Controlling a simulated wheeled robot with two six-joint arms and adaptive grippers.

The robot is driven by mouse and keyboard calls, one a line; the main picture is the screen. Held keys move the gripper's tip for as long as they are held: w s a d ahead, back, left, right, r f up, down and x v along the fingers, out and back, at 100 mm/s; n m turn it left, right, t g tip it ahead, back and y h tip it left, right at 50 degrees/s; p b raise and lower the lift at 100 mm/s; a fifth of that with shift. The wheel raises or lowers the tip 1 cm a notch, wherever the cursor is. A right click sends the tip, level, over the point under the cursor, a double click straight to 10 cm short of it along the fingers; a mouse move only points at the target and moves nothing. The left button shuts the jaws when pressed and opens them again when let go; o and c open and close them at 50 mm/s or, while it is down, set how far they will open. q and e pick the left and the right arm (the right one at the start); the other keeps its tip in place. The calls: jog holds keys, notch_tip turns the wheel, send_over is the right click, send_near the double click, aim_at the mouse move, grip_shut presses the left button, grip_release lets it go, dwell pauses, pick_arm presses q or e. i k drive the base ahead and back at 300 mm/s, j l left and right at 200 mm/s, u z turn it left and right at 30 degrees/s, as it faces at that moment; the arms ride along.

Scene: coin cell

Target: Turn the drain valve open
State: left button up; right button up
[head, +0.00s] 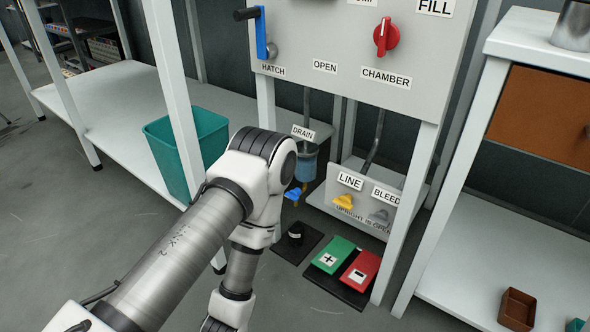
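The drain valve (293,194) has a small blue handle and sits low under the panel. It is below a bluish bowl (306,167) and a white DRAIN label (303,132). My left arm passes just left of the valve and may cover part of it. The handle is too small to read its position surely. My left arm comes in from the lower left, bends beside the valve and runs down out of the bottom edge. Its gripper is beyond the frame. My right arm and gripper are not in view.
The panel (340,95) above carries a blue hatch lever (262,35) and a red knob (386,37). A lower plate holds yellow LINE (344,201) and grey BLEED (379,215) valves. Green (332,254) and red (360,270) pads lie below. A teal bin (166,150) stands left.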

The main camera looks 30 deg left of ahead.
aim_at(293, 194)
jog(key=u, duration=0.8)
